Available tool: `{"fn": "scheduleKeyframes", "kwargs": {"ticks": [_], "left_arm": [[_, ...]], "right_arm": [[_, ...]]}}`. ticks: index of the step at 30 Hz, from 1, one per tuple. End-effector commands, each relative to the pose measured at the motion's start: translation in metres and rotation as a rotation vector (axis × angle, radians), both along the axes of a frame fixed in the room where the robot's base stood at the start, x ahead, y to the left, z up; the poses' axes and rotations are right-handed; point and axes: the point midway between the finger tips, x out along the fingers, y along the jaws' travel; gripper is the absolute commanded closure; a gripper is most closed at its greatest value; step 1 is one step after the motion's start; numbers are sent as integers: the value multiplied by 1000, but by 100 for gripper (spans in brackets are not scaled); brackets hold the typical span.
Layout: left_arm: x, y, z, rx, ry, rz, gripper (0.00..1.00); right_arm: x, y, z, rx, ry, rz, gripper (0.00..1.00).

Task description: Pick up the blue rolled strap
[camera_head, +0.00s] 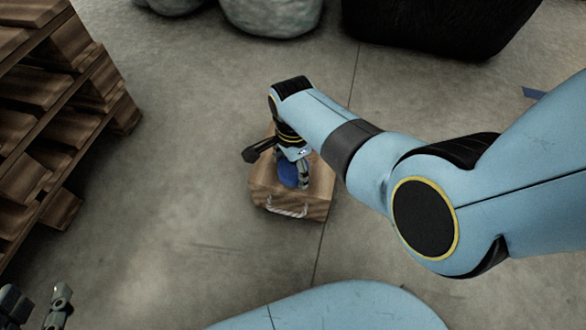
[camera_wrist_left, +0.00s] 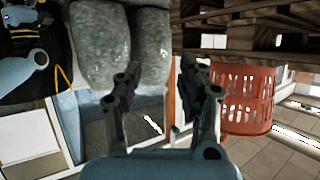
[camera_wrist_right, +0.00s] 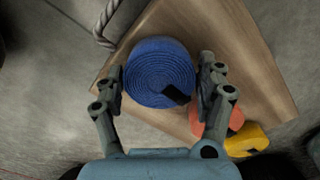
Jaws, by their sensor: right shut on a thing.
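The blue rolled strap (camera_wrist_right: 158,72) sits between the fingers of my right gripper (camera_wrist_right: 162,85) in the right wrist view, with its spiral end facing the camera. The gripper is shut on it. In the head view the strap (camera_head: 288,174) shows as a small blue patch under my right gripper (camera_head: 292,172), over the wooden box (camera_head: 295,203). I cannot tell whether the strap is still touching the box. My left gripper (camera_head: 38,300) is at the lower left of the head view, away from the strap. In the left wrist view its fingers (camera_wrist_left: 160,85) are apart with nothing between them.
An orange roll (camera_wrist_right: 218,122) and a yellow roll (camera_wrist_right: 247,140) lie beside the strap. A rope handle (camera_wrist_right: 103,22) is on the box's side. Wooden pallets (camera_head: 50,110) stand at the left. Grey sacks (camera_head: 272,15) and a dark bin (camera_head: 440,25) are at the back.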

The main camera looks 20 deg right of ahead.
Motion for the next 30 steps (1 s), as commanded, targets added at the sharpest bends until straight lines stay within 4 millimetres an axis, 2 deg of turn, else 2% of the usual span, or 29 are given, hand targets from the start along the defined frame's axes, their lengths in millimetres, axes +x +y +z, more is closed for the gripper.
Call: {"fn": "scheduleKeyframes", "kwargs": {"ticks": [1, 4, 5, 20, 28, 30], "left_arm": [[0, 0, 0, 0, 0, 0, 60], [0, 0, 0, 0, 0, 0, 60], [0, 0, 0, 0, 0, 0, 60], [-1, 1, -2, 1, 26, 4, 60], [-19, 6, -20, 6, 248, 26, 60], [-12, 7, -13, 7, 307, 33, 60]], "right_arm": [[0, 0, 0, 0, 1, 0, 54], [0, 0, 0, 0, 1, 0, 67], [0, 0, 0, 0, 1, 0, 68], [1, 0, 4, 0, -1, 0, 68], [2, 0, 26, 0, -5, 0, 68], [3, 0, 36, 0, -6, 0, 68]]}}
